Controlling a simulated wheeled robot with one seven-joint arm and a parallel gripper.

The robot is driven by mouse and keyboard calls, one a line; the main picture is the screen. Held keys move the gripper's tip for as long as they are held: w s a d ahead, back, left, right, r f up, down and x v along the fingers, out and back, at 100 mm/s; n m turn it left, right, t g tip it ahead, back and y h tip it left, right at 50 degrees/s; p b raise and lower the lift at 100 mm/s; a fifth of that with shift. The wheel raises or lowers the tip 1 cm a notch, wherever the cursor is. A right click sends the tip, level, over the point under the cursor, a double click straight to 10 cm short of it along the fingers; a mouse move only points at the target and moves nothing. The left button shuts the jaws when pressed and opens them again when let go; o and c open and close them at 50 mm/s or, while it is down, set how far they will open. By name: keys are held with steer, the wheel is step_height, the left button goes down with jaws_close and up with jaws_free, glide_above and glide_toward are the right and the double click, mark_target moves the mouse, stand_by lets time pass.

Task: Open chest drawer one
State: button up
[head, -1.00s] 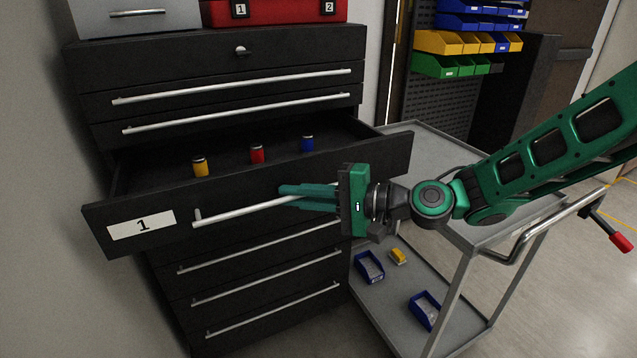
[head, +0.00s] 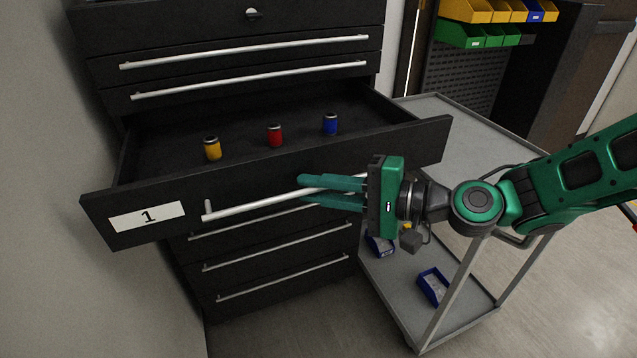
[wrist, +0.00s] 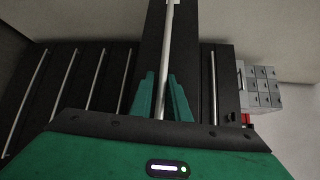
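The black drawer front labelled 1 (head: 275,187) belongs to a dark chest. The drawer is pulled well out, and its interior (head: 180,118) shows. A silver bar handle (head: 250,207) runs across its front. My green gripper (head: 304,190) comes from the right, with its fingers on both sides of the handle, shut on it near its right part. In the wrist view, the two fingers (wrist: 162,92) flank the silver bar (wrist: 166,45), which passes between them.
Yellow (head: 212,148), red (head: 275,135) and blue (head: 331,124) cans stand inside the drawer. A grey cart (head: 470,135) with small bins on its lower shelf stands close at the right. A wall (head: 40,180) is at the left. Closed drawers lie above and below.

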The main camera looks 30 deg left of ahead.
steer(key=shift+o, duration=0.8)
steer(key=shift+w, duration=0.1)
steer(key=shift+d+r, duration=0.1)
steer(key=shift+d, duration=0.05)
steer(key=d+r, duration=0.1)
steer(key=d, duration=0.9)
steer(key=shift+w+d+r, duration=0.15)
steer(key=shift+w+d, duration=0.05)
steer(key=shift+w, duration=0.15)
